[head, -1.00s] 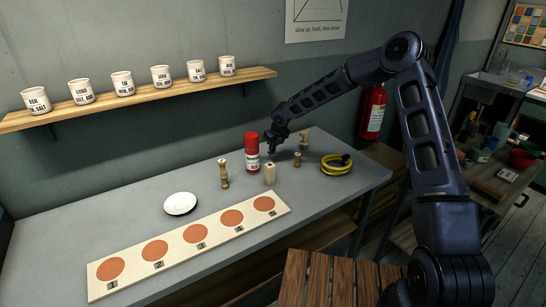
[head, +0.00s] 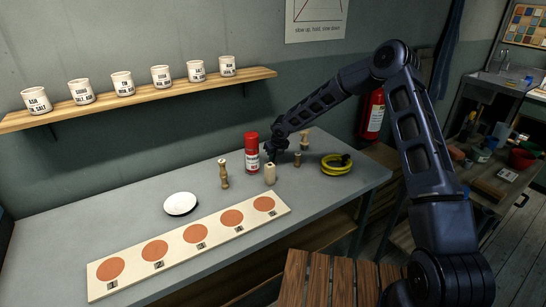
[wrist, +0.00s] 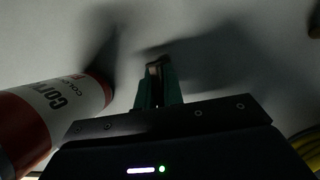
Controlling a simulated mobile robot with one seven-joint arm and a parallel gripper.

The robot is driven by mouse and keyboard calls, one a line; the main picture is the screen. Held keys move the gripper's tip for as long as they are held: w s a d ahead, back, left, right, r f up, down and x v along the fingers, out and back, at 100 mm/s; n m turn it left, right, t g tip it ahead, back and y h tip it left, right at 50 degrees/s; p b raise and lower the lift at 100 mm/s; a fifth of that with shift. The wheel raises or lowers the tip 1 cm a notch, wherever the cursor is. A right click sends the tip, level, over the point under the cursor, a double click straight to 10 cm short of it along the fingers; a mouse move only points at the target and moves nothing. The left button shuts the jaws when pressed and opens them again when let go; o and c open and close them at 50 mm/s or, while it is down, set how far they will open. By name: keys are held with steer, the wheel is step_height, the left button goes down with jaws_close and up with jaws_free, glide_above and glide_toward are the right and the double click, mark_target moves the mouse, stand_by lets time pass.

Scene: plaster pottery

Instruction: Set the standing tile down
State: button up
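A small cream upright block (head: 269,174), which looks like the standing tile, stands on the grey bench right of the red canister. My gripper (head: 271,157) points down just behind and above it in the head view. In the wrist view, the two teal fingers (wrist: 158,88) are close together, with a narrow dark piece with a brownish top edge (wrist: 155,67) between them. I cannot tell whether they press on it or whether it is the tile.
The red canister (head: 251,152) stands close left of my gripper; it fills the left of the wrist view (wrist: 50,115). Wooden pieces (head: 223,173) (head: 297,160) and a yellow coil (head: 335,167) are nearby. A board with orange discs (head: 216,234) and a white dish (head: 180,204) lie in front.

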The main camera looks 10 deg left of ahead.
steer(key=o, duration=0.3)
steer(key=shift+r, duration=0.1)
steer(key=v, duration=1.2)
